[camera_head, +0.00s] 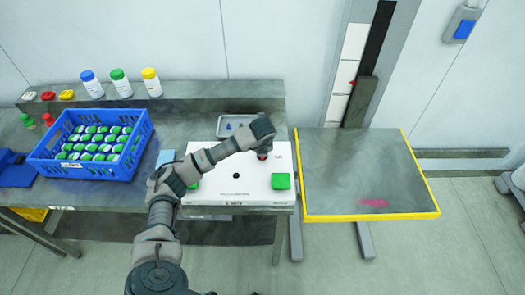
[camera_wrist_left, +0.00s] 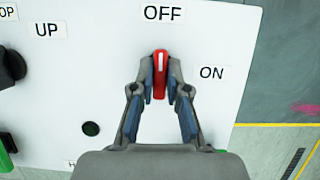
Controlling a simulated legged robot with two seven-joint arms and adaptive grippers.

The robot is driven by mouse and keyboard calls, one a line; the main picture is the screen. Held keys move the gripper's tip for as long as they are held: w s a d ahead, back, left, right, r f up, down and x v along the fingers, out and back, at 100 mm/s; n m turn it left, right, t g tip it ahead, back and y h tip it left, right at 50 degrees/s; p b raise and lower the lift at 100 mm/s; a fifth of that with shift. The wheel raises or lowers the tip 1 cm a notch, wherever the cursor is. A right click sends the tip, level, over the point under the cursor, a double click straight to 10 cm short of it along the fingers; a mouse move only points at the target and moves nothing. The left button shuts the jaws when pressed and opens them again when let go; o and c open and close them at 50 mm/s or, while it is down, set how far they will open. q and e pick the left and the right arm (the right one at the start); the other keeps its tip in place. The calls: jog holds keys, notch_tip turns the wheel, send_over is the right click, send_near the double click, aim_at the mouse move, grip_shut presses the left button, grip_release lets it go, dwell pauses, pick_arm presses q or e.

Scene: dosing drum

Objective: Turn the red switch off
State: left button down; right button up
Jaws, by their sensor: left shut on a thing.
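The red switch (camera_wrist_left: 160,75) is a knob with a white line, on a white control panel (camera_wrist_left: 60,85). In the left wrist view its line points up toward the OFF label (camera_wrist_left: 164,13); the ON label (camera_wrist_left: 212,73) is to its right. My left gripper (camera_wrist_left: 160,90) is shut on the knob, one fingertip on each side. In the head view my left gripper (camera_head: 262,154) is over the panel's upper right and mostly hides the switch. My right gripper is not in view.
The panel (camera_head: 235,198) also bears green buttons (camera_head: 281,181). A blue crate (camera_head: 70,173) of green-and-white containers stands left. Capped bottles (camera_head: 119,84) stand on the back ledge. A metal tray (camera_head: 226,126) lies behind the panel. A yellow-edged platform (camera_head: 350,165) at right is bare.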

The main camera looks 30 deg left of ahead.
pick_arm(q)
jog(key=c, duration=1.2)
grip_release()
jog(key=shift+o, duration=0.2)
jog(key=v, duration=1.1)
jog(key=shift+r, duration=0.35)
jog(key=shift+s, duration=0.1)
